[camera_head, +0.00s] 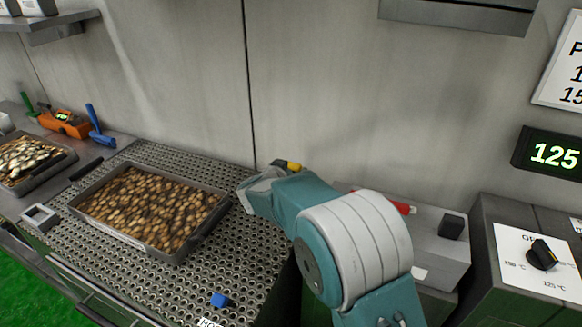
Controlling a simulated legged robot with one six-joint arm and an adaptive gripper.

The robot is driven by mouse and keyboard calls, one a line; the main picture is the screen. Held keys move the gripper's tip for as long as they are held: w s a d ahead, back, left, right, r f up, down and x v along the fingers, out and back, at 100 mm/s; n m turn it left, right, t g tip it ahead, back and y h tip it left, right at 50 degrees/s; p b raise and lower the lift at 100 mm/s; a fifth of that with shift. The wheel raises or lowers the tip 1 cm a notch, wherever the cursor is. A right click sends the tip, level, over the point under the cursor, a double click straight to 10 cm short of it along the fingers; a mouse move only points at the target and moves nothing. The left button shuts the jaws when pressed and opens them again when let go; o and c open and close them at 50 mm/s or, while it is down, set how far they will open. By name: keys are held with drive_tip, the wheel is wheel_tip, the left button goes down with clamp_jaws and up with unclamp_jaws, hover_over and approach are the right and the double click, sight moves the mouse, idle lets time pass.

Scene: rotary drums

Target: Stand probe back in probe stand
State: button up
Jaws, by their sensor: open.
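I cannot make out for certain which thing is the probe or its stand. An orange device (63,122) with a small lit display sits on the back left counter. A blue-handled tool (97,126) leans upright just right of it, and a green-handled tool (28,106) is left of it. A small yellow and black piece (293,166) shows just behind my arm; I cannot tell what it belongs to. My teal and white arm reaches from the lower right toward the table's back right corner. Its fingers cannot be seen.
A tray (187,250) of brown pieces stands on the perforated table (258,262). A second tray (42,181) is left. Grey boxes with dark knobs (543,254) stand right, below a display reading 125 (553,154).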

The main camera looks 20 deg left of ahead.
drive_tip(key=d+v, duration=0.1)
drive_tip(key=v, duration=1)
drive_tip(key=shift+a, duration=0.5)
drive_tip(key=shift+r, duration=0.1)
drive_tip(key=w+d+r+n+y, duration=0.15)
drive_tip(key=d+r+y, duration=0.25)
drive_tip(key=d+r, duration=0.4)
drive_tip(key=s+d+r+n+g+y, duration=0.1)
drive_tip(key=s+d+r+g+y, duration=0.15)
drive_tip(key=d+r, duration=0.4)
drive_tip(key=s+d+f+g+h, duration=0.2)
drive_tip(key=s+d+f+g, duration=0.1)
drive_tip(key=s+d, duration=0.9)
drive_tip(key=s+d+f+m+g+h, duration=0.1)
drive_tip(key=s+d+f+g+h, duration=0.2)
drive_tip(key=s+d, duration=0.9)
wheel_tip(320, 180, down, 3)
drive_tip(key=shift+s+d+f, duration=0.2)
drive_tip(key=shift+s+d, duration=0.1)
drive_tip(key=shift+s, duration=0.15)
